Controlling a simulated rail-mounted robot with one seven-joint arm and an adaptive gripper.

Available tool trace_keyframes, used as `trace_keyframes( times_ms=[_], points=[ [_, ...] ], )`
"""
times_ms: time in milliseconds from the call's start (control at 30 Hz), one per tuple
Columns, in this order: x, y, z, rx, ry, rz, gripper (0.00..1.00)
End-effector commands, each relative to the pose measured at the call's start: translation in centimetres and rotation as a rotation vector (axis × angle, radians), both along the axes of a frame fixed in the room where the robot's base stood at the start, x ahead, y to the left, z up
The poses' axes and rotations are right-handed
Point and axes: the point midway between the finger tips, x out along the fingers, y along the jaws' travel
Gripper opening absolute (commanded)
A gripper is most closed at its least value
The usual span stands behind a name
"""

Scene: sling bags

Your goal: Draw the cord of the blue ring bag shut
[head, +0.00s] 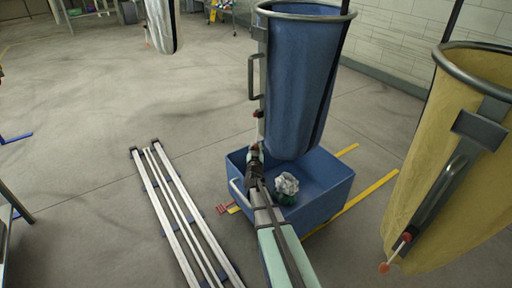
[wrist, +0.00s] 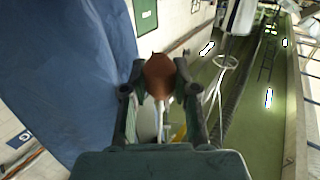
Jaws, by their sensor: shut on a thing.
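The blue ring bag (head: 298,85) hangs open-mouthed from its grey metal ring (head: 305,14) in the head view, over a blue bin. Its cord runs down the bag's left side, with a small red piece (head: 256,114) partway along. My gripper (head: 254,153) is below that piece, beside the bag's lower left. In the wrist view my gripper (wrist: 158,90) is shut on an orange-brown knob (wrist: 158,72) that sits between the fingertips. The bag's blue cloth (wrist: 60,75) fills the left of that view. The fingers hide part of the knob and cord.
The blue bin (head: 325,185) below holds a crumpled white thing (head: 287,183) and something green. A yellow bag (head: 450,160) hangs close on the right with its own cord and orange knob (head: 384,267). White floor rails (head: 180,215) lie left.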

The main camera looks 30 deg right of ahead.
Motion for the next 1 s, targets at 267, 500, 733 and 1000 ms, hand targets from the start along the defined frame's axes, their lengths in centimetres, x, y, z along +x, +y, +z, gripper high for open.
trace_keyframes(
  times_ms=[267,500,733,1000],
  points=[
    [0.0,0.0,-0.5,0.008,0.009,0.003,0.55],
    [0.0,0.1,-0.3,0.005,0.006,0.002,0.55],
    [-1.3,0.8,-0.2,0.005,0.006,0.002,0.55],
    [-5.1,3.1,-0.2,0.006,0.007,0.003,0.55]
  ],
)
